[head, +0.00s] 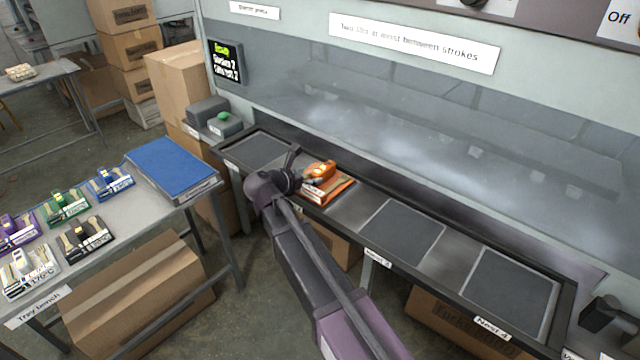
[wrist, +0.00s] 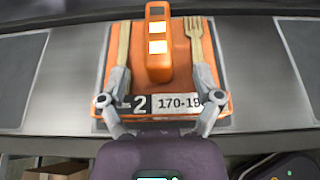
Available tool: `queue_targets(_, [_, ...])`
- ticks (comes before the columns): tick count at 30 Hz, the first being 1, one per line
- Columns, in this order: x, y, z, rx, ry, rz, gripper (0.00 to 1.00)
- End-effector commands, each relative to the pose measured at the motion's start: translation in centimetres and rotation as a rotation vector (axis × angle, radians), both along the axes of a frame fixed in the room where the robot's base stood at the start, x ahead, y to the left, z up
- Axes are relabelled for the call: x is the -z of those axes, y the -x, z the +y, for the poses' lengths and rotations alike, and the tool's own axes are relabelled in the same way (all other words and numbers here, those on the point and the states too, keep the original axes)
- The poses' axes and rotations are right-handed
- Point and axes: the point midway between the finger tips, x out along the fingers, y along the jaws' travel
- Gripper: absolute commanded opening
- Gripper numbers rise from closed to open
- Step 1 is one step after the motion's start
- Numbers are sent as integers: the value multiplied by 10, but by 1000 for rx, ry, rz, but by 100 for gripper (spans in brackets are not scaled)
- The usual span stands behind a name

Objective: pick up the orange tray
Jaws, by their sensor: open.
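The orange tray (head: 334,190) sits on the press shelf, in the second nest from the left. In the wrist view the orange tray (wrist: 195,75) carries an upright orange handle block (wrist: 157,45), with a wooden spoon or similar utensil on its left and a wooden fork (wrist: 196,45) on its right. A label on its front reads "2" and "170-1", partly covered. My gripper (wrist: 162,80) is open, with one finger on each side of the handle block, over the front of the tray. I cannot tell whether the fingers touch anything. In the head view my arm reaches in from below.
Empty nests with dark pads lie to the left (head: 262,148) and right (head: 402,232) of the tray. The press panel (head: 420,120) rises behind the shelf. A tray bench (head: 120,225) with several coloured trays and a blue pad (head: 170,165) stands at left. Cardboard boxes (head: 180,80) stand nearby.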

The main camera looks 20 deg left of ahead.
Motion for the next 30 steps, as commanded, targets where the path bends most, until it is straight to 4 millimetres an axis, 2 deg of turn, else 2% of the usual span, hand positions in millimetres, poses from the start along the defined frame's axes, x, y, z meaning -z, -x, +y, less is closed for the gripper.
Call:
queue_targets(6, [12,-23,-8,1,-1,0,83])
queue_targets(12, [17,-36,-14,0,1,0,83])
queue_targets(30, [16,-38,-15,0,0,0,83])
